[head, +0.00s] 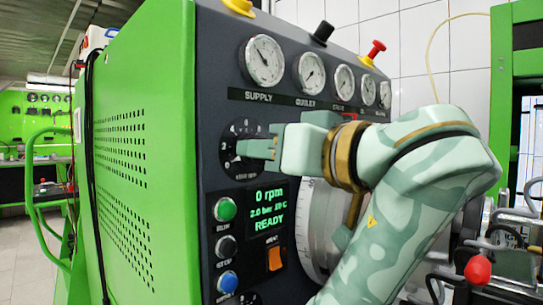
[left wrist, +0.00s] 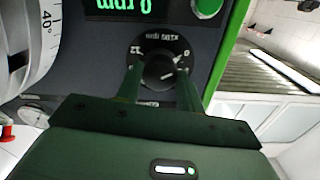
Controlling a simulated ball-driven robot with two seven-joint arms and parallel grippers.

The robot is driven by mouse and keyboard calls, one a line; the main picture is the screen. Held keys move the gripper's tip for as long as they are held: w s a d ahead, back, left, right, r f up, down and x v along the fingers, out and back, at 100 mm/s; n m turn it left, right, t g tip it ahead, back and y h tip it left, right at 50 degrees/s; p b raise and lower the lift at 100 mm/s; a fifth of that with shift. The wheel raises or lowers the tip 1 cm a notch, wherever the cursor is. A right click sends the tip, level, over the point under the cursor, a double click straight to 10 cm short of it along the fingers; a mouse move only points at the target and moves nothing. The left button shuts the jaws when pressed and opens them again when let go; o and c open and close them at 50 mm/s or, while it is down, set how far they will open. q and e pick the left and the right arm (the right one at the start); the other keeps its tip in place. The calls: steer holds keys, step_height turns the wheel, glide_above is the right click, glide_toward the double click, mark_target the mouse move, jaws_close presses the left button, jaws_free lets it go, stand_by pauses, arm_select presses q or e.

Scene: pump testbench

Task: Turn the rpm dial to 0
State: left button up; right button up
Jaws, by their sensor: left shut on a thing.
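The rpm dial (head: 237,130) is a black round dial with white markings on the dark front panel, below the gauges. My left gripper (head: 255,149) reaches it from the right and hides part of its face. In the left wrist view the black knob of the rpm dial (left wrist: 160,70) sits between the two green fingers, with 0 and 12 printed around it. My left gripper is shut on the knob. A light mark shows on the knob, but its exact setting is hard to read. The display (head: 267,209) reads 0 rpm, 2.0 bar and READY. My right gripper is not in view.
Green, black and blue buttons (head: 225,209) line the panel below the dial. An orange switch (head: 275,259) is under the display. A large white graduated disc (head: 312,230) stands behind my arm. Several gauges (head: 264,60) run along the top.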

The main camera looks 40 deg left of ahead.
arm_select(q)
steer(key=shift+f, duration=0.1)
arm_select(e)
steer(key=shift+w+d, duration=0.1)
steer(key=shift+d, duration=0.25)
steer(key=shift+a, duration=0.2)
arm_select(q)
steer(key=o, duration=0.9)
steer(key=shift+o, duration=0.4)
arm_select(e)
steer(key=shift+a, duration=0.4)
arm_select(q)
steer(key=s+d+p, duration=0.1)
steer(key=d+p, duration=0.1)
steer(key=d, duration=1)
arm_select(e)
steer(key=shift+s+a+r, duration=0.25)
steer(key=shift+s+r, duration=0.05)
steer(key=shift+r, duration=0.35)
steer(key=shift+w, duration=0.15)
